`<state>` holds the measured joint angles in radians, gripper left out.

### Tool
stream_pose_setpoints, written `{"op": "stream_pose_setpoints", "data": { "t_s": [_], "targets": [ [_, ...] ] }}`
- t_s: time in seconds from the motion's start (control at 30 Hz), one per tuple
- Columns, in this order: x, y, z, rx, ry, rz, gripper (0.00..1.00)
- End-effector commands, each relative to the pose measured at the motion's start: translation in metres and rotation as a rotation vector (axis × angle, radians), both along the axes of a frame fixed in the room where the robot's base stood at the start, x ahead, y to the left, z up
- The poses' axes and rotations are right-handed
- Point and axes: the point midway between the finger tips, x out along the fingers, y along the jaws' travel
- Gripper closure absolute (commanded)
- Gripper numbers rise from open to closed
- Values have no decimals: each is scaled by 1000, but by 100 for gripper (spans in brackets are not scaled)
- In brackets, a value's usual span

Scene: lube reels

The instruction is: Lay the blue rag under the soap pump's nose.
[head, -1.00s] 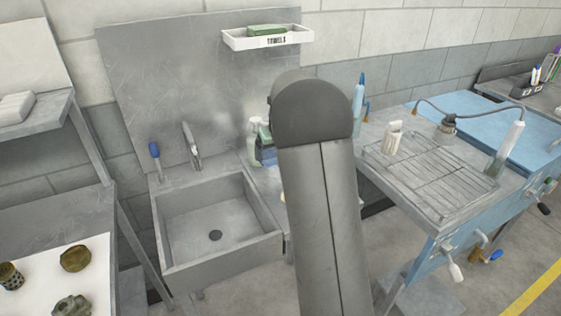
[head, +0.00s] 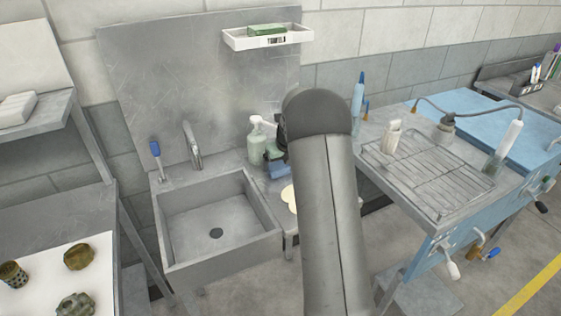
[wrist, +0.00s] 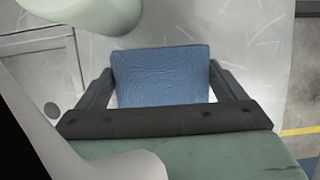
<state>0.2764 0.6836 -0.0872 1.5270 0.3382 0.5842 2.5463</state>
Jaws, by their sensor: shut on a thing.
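The blue rag (wrist: 162,76) is held between the two dark fingers of my gripper (wrist: 160,92). In the head view the rag (head: 278,171) shows as a small blue patch low beside the soap pump, above the counter right of the sink. The soap pump (head: 257,147) is a pale green bottle with a white head, standing left of my gripper. Pale rounded shapes at the wrist view's top and lower left look like parts of the pump, very close to the camera. Whether the rag touches the counter I cannot tell. My forearm hides part of the counter.
The sink (head: 215,225) lies left of the pump, with a faucet (head: 192,146) and blue-handled brush (head: 155,160) behind it. A cream-coloured flat item (head: 289,198) lies near the counter's front, partly hidden. A wire rack (head: 430,178) stands right.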

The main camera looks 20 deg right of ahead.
Motion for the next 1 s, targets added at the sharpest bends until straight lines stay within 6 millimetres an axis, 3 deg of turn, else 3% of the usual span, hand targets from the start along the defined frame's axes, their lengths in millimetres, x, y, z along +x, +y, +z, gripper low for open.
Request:
{"op": "stream_pose_setpoints", "data": {
  "t_s": [0.03, 0.07, 0.43, 0.8, 1.0],
  "targets": [
    [0, 0, -2, 0, 1, 1, 7],
    [0, 0, -1, 0, 1, 1, 0],
    [-2, 0, 8, -1, -2, 0, 0],
    [-30, 0, 77, -1, -4, 1, 0],
    [-42, 0, 104, 0, -1, 0, 0]
  ]
}}
